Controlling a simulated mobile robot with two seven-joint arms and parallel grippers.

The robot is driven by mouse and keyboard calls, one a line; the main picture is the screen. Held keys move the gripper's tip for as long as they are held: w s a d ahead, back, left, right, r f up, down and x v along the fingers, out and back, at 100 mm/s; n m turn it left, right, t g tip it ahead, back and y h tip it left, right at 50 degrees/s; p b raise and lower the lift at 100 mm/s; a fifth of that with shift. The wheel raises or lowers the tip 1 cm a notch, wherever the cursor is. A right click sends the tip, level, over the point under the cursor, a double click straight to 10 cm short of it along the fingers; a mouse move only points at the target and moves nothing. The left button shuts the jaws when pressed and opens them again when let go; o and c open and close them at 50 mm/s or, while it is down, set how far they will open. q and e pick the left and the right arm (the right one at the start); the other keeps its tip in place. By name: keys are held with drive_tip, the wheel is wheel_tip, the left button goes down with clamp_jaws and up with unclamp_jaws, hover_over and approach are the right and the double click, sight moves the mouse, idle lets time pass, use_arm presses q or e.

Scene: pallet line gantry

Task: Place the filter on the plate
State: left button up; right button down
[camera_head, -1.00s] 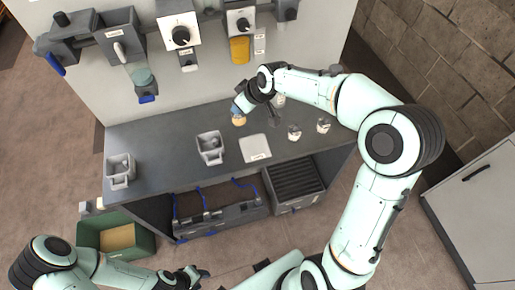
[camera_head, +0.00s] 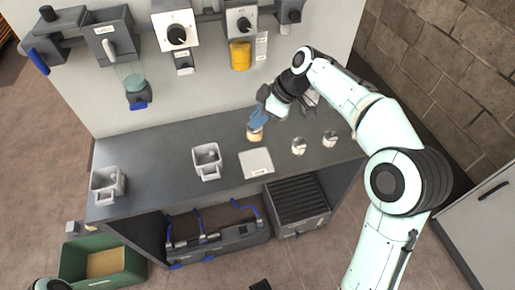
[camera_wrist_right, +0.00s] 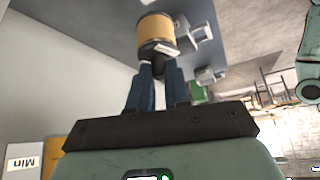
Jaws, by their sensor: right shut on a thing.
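The filter (camera_head: 255,135) is a short tan-yellow cylinder with a white label. My right gripper (camera_head: 258,119), with blue fingers, is shut on it. The filter also shows at the fingertips (camera_wrist_right: 151,66) in the right wrist view (camera_wrist_right: 155,30). It is over the dark counter, behind the plate; the exact gap below it is hard to judge. The plate (camera_head: 256,161) is a flat, pale square with a small label at its front edge, lying bare on the counter. My left gripper is out of the picture; only a bit of that arm shows at bottom left.
A grey bin (camera_head: 207,161) stands left of the plate, another (camera_head: 108,185) at the counter's left end. Two small labelled jars (camera_head: 299,146) (camera_head: 330,139) stand to the right. A green crate (camera_head: 88,262) stands on the floor.

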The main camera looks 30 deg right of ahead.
wheel_tip(320, 180, down, 12)
drive_tip(key=shift+r+b, duration=0.1)
drive_tip(key=shift+b, duration=0.55)
drive_tip(key=c, duration=1.5)
unclamp_jaws()
drive_tip(key=shift+f, duration=0.25)
drive_tip(key=o, duration=0.4)
drive_tip(key=shift+r, duration=0.1)
drive_tip(key=shift+r, duration=0.1)
drive_tip(key=shift+d+r, duration=0.15)
drive_tip(key=shift+r, duration=0.2)
drive_tip(key=v, duration=1.1)
drive_tip(key=shift+s+r+p, duration=0.2)
drive_tip(key=shift+p, duration=0.2)
